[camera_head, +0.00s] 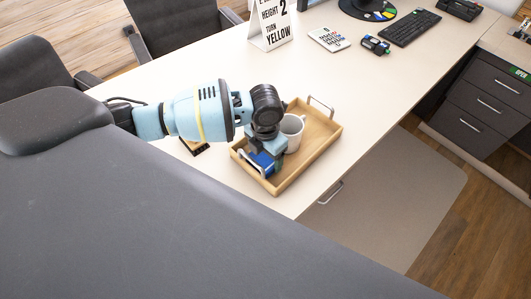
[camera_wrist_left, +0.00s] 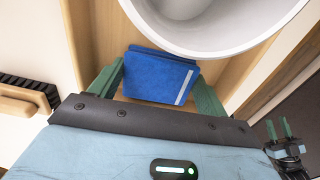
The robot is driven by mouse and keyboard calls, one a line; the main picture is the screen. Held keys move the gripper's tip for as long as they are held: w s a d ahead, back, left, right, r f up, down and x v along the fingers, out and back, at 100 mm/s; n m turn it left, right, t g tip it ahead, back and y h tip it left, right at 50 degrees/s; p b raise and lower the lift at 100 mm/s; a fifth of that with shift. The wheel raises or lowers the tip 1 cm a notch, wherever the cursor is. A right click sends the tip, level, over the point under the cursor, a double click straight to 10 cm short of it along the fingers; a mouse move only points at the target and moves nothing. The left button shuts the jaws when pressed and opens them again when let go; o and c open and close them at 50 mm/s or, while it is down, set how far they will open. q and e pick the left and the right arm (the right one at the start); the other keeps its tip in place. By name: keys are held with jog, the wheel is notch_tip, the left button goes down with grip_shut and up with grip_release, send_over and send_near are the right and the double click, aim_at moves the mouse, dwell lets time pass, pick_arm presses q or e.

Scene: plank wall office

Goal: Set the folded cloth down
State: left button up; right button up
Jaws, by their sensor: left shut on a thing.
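The folded cloth (camera_wrist_left: 160,76) is blue with a pale stripe near one edge. In the left wrist view it lies between the two green fingers of my left gripper (camera_wrist_left: 158,82), which is shut on it. In the head view the cloth (camera_head: 263,161) shows low in the left part of a wooden tray (camera_head: 314,158), partly hidden by my left gripper (camera_head: 266,152). I cannot tell whether the cloth touches the tray floor. What looks like my right gripper (camera_wrist_left: 279,130) shows small at the right edge of the left wrist view; its opening is unclear.
A white mug (camera_head: 293,131) stands in the tray right beside the cloth. A wooden-backed brush (camera_wrist_left: 26,95) lies on the desk left of the tray. A sign (camera_head: 270,22), a small card (camera_head: 328,39) and a keyboard (camera_head: 409,28) are farther back.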

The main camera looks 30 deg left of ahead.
aim_at(265, 157)
pick_arm(q)
jog(key=o, duration=1)
jog(key=shift+f, duration=0.1)
jog(key=shift+c, duration=0.2)
notch_tip(265, 157, up, 12)
jog(key=p, duration=0.1)
jog(key=shift+r, duration=0.2)
